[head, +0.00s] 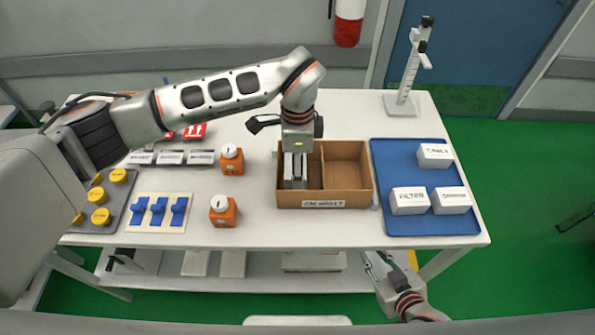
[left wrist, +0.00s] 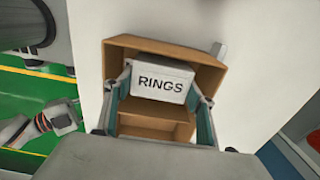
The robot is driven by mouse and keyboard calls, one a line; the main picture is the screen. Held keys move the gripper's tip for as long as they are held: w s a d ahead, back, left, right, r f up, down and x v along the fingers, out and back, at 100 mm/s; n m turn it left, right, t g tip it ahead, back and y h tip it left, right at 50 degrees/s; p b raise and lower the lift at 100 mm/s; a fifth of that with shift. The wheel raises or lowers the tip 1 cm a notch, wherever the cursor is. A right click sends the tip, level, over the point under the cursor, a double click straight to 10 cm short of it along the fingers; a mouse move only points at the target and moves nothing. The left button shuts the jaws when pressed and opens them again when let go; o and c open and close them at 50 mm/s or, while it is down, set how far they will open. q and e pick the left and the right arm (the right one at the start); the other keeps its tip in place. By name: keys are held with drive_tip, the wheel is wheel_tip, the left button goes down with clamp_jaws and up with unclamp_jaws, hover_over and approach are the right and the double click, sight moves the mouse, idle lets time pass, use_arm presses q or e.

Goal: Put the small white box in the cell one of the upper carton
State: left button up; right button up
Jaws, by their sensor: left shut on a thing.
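The small white box, marked RINGS (left wrist: 165,83), is held between the two fingers of my left gripper (head: 295,182). The brown carton (head: 325,198) is open at the top and a divider splits it into a left and a right cell. It also shows in the left wrist view (left wrist: 128,52). In the head view my left gripper points down at the left cell, and its fingers mostly hide the box. Whether the box touches the carton floor cannot be told. The right cell looks empty. My right gripper (head: 383,265) is empty by the table's front edge, its fingers apart.
A white stand (head: 402,104) is at the back right. Blue clips (head: 158,208) lie left.

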use_arm(q)
drive_tip(key=shift+f, duration=1.35)
drive_tip(key=shift+f, duration=0.1)
drive_tip(key=o, duration=0.9)
drive_tip(key=shift+r, duration=0.2)
wheel_tip(320, 180, up, 12)
drive_tip(key=shift+f+b, duration=0.1)
drive_tip(key=shift+b, duration=0.45)
